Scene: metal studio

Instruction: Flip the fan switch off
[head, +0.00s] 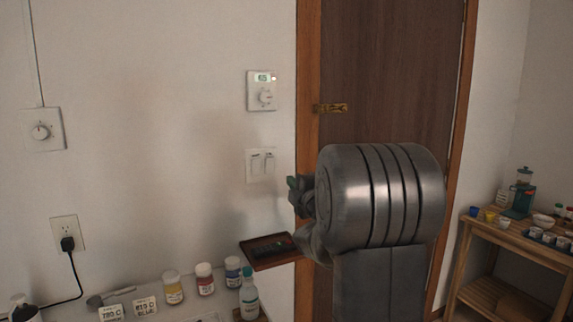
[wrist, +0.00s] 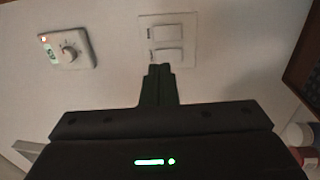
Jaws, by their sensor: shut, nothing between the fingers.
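A white wall plate (head: 261,165) with two rocker switches side by side is left of the door frame in the head view. The same plate (wrist: 190,38) is at top centre of the wrist view, turned sideways, with one rocker (wrist: 163,32) above the other (wrist: 168,53). Small dark labels sit by the rockers, too small to read, so I cannot tell which is the fan's. My gripper (wrist: 159,70) is shut and empty, its tips close to the lower rocker in the wrist view; contact is unclear. In the head view my gripper (head: 295,186) is partly hidden by my arm.
A small shelf with a remote (head: 268,250) juts out below. Bottles (head: 205,279) stand lower left. A brown door (head: 390,80) is behind my arm.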

